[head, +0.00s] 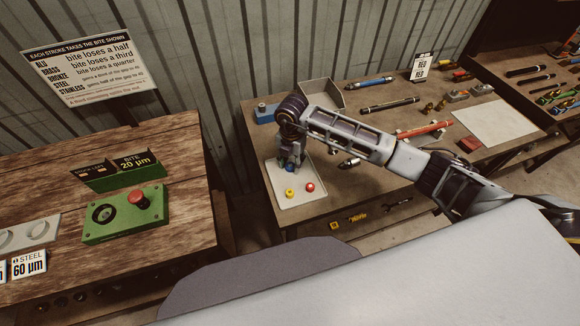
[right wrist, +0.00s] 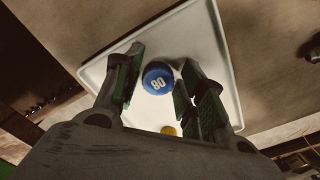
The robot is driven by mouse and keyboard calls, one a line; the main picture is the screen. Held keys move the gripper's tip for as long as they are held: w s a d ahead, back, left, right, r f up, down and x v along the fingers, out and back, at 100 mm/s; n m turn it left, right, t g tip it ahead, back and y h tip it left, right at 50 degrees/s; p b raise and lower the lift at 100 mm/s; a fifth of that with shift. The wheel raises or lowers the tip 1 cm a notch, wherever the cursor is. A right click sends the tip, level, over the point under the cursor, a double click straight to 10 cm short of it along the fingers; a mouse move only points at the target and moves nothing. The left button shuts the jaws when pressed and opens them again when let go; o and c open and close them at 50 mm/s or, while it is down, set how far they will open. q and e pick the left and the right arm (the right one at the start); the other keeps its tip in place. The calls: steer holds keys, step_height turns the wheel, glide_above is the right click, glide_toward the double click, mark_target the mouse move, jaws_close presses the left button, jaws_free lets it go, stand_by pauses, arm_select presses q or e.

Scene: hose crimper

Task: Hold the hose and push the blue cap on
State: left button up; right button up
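The blue cap (right wrist: 157,78), round with white figures on top, lies in the white tray (right wrist: 218,50) between the fingertips of my right gripper (right wrist: 162,66). The fingers stand apart on either side of it with thin gaps, and it does not look gripped. In the head view my right gripper (head: 290,163) reaches down over the tray (head: 283,189) and mostly hides the blue cap. Blue (head: 370,83), black (head: 390,104) and red (head: 424,130) hose-like pieces lie on the workbench (head: 350,122); I cannot tell which is the hose. My left gripper is out of view.
A yellow cap (head: 290,193) and a red cap (head: 310,187) lie in the tray close to the gripper. A grey open bin (head: 322,97) and a blue block (head: 265,113) stand behind. A green box with a red button (head: 125,216) sits on the left wooden table (head: 60,170).

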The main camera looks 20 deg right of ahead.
mark_target(291, 164)
steer(key=c, duration=0.6)
steer(key=shift+r+p, duration=2.2)
steer(key=shift+r, duration=1.35)
